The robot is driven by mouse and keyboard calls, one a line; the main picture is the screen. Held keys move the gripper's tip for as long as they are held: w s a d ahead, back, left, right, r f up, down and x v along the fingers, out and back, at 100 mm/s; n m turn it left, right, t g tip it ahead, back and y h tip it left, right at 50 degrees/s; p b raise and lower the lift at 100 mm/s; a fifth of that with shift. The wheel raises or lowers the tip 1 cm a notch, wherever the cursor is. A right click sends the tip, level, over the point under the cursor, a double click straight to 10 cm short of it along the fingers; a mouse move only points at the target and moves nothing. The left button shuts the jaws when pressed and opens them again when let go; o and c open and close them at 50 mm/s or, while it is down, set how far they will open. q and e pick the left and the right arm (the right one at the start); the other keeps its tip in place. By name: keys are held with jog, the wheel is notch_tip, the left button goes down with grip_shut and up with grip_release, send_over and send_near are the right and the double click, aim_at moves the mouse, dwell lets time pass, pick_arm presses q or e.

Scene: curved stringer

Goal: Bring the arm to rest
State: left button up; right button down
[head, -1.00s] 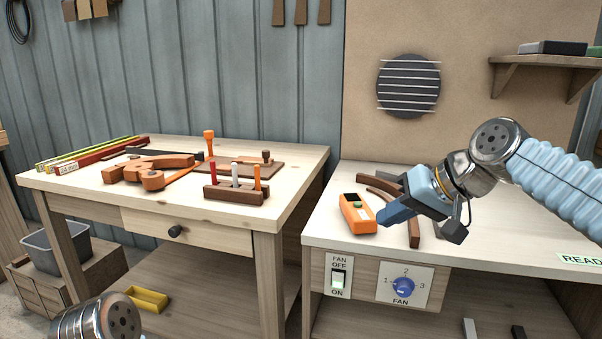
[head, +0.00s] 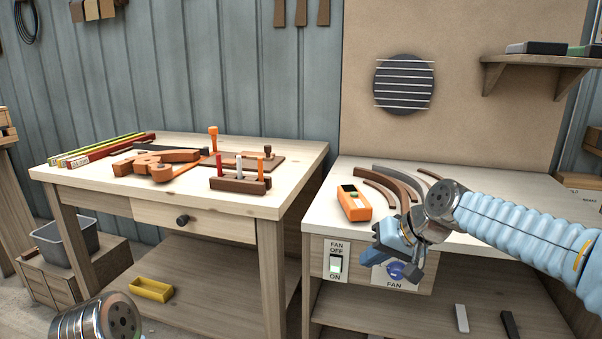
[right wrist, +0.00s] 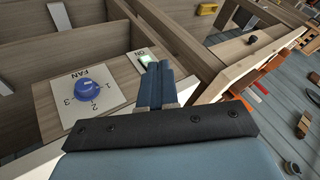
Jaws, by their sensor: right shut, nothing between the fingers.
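My right gripper (head: 380,245) is in front of the right bench's front edge, just above the fan panel, in the head view. Its blue fingers are together with nothing between them; they also show in the right wrist view (right wrist: 155,85). In the head view the gripper and wrist partly cover the fan dial (head: 403,271). The dial (right wrist: 88,90) shows fully in the right wrist view. The fan switch (head: 336,264) is just left of the gripper. My left gripper is out of view; only a part of my left arm shows at the bottom left.
An orange meter (head: 354,203) and several curved strips (head: 398,180) lie on the right bench (head: 320,215). The left bench (head: 100,185) holds clamps, a marker rack (head: 240,183) and levels (head: 100,150). A yellow tray (head: 150,290) is on its lower shelf. A gap separates the benches.

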jog(key=s+a+f+m+g+h, duration=0.1)
jog(key=s+f, duration=0.1)
jog(key=f, duration=1.2)
jog(key=s+a+f+g, duration=0.1)
jog(key=f, duration=1.3)
jog(key=s+a+f+g, duration=0.1)
jog(key=s+f+g, duration=0.1)
jog(key=s+f, duration=1.7)
jog(key=shift+s+a+m+h, duration=0.3)
jog(key=shift+s+h, duration=0.1)
jog(key=shift+s, duration=0.25)
